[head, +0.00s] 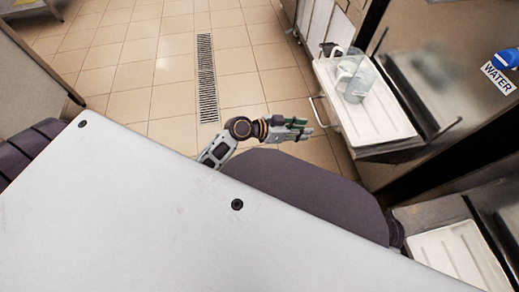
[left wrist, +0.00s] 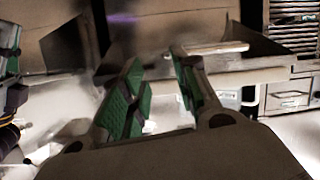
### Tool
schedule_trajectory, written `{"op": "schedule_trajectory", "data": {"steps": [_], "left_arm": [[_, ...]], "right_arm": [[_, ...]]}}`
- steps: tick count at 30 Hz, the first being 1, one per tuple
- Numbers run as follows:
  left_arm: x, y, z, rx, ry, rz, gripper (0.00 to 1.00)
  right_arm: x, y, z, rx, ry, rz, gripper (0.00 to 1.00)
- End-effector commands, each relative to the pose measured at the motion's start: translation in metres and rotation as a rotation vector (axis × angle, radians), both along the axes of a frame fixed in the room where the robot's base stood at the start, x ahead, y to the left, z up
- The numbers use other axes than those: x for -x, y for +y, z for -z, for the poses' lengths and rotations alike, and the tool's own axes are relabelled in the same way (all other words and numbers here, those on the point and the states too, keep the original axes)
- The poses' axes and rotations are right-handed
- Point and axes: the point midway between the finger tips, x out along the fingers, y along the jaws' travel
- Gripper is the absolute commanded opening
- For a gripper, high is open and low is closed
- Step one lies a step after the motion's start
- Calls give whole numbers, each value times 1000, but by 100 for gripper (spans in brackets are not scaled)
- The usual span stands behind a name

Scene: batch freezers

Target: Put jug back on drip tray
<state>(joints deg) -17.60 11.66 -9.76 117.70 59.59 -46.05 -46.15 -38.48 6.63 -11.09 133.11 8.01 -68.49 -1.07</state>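The clear jug (head: 357,82) stands on the white drip tray (head: 385,125) at the upper right of the head view, near the tray's far end. My left gripper (head: 303,128) is to the left of the tray, apart from it and the jug. In the left wrist view its green-padded fingers (left wrist: 160,95) are spread with nothing between them. Part of what looks like my right gripper (left wrist: 12,75) shows at the left edge of that view; its fingers cannot be made out fully. I cannot pick out the jug in the wrist view.
A second white tray (head: 455,252) lies at the lower right, by another steel machine. A blue knob (head: 508,58) and WATER label (head: 497,78) are on the right. The tiled floor with a drain grate (head: 207,80) is clear. A metal handle (head: 320,112) juts out beside the drip tray.

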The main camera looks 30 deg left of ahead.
Motion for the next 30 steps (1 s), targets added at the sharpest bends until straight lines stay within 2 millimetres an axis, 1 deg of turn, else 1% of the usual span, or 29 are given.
{"op": "schedule_trajectory", "data": {"steps": [1,8,15,21,24,27,30], "left_arm": [[11,-1,9,-19,39,-3,30],[53,6,44,-113,216,-53,30],[96,26,75,-218,396,-156,30],[130,50,92,-305,534,-280,30],[144,62,97,-340,587,-344,30],[154,72,100,-366,624,-393,30],[160,77,102,-380,644,-423,30]], "right_arm": [[0,0,0,0,0,0,0],[-1,0,0,0,-1,0,0],[-1,0,-1,0,-2,-1,0],[-1,0,-1,0,-2,-1,0],[-1,0,-1,0,-2,-1,0],[-1,0,-1,0,-2,-1,0],[-1,0,-1,0,-2,-1,0]]}}
